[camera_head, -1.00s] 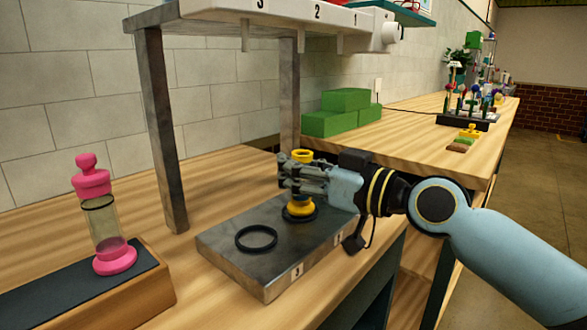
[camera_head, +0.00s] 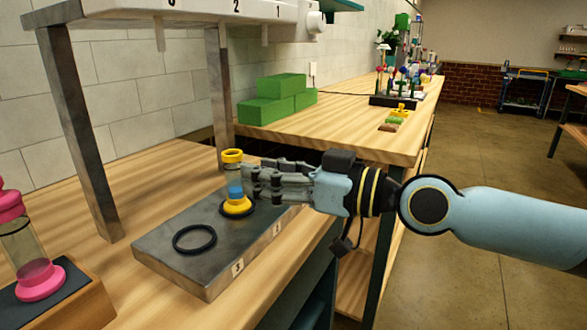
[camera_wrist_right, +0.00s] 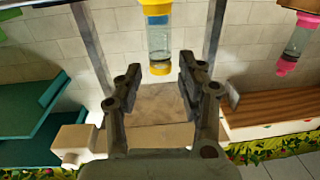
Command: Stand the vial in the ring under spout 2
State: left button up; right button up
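The vial (camera_head: 234,204), with yellow ends and blue liquid low in its clear tube, stands upright on the metal plate in the head view. Its yellow foot sits within a dark ring (camera_head: 251,212), behind the plate's "2" label. In the right wrist view the vial (camera_wrist_right: 160,42) appears upside down, just beyond the fingertips. My right gripper (camera_head: 252,184) is just to the right of the vial; its fingers (camera_wrist_right: 159,66) are spread and empty. Spout 2 is hard to make out beside the stand's post. My left gripper is not in view.
An empty ring (camera_head: 194,239) lies on the plate (camera_head: 160,251) near label 3. A pink-ended vial (camera_head: 38,276) stands on a wooden block at left. The dispenser's post (camera_head: 219,100) rises behind the vial. Green blocks (camera_head: 275,103) sit on the back counter.

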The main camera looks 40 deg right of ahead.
jog(key=p+v, duration=0.1)
jog(key=v, duration=0.3)
jog(key=shift+s+d+r, duration=0.1)
jog(key=shift+s+r, duration=0.05)
dwell(0.5)
